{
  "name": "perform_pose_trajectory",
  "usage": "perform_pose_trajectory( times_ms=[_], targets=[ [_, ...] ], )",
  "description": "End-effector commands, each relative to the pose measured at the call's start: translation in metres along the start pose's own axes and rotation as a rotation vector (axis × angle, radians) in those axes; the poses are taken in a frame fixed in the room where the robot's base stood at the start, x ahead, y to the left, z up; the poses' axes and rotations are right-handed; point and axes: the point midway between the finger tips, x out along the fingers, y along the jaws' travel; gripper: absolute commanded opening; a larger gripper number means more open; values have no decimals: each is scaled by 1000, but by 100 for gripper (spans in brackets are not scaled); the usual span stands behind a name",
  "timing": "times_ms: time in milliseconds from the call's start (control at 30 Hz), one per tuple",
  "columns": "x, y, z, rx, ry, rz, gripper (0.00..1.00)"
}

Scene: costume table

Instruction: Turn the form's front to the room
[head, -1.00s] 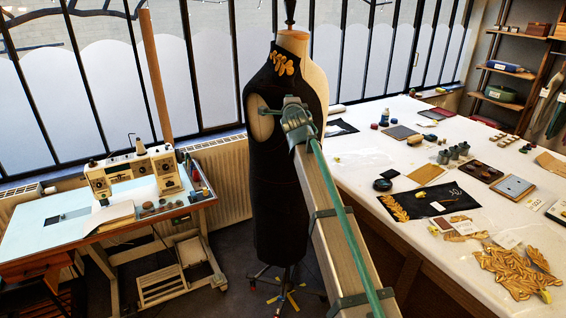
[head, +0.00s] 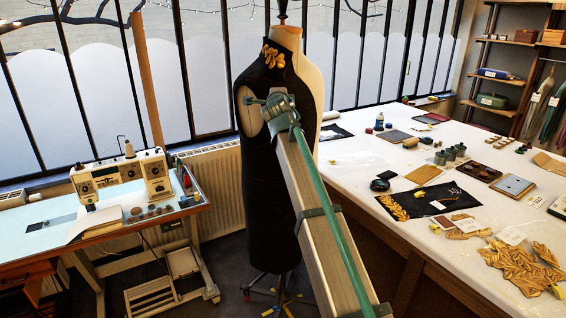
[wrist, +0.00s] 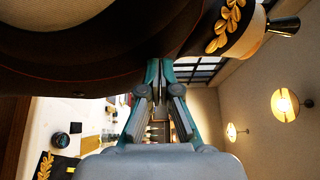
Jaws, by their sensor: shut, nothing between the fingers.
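The dress form (head: 270,200) stands upright on a wheeled stand in the middle of the head view. A black garment covers most of it, with gold leaf trim (head: 273,56) at the collar. Pale cloth shows on its right side, and a pale oval armhole shows at the left. My gripper (head: 255,101) is at the form's upper side, by the armhole. In the wrist view my gripper (wrist: 166,68) has its fingers together and empty, their tips at the black garment (wrist: 80,65). I cannot tell if they press on it.
A long white table (head: 350,165) with trims, tins and cloth stands close on the right. A sewing machine (head: 125,180) stands on a pale blue table (head: 30,215) at left. A radiator (head: 215,180) and windows are behind. Some floor is clear between the form and the sewing table.

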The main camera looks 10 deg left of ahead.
Motion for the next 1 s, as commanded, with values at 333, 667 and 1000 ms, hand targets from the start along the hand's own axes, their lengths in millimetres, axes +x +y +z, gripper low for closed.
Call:
perform_pose_trajectory(
  times_ms=[333, 667, 1000],
  targets=[
    [5, 7, 12, -3, 40, 0, 0],
    [8, 6, 25, -2, 103, -1, 0],
    [12, 6, 41, -1, 180, -1, 0]
  ],
)
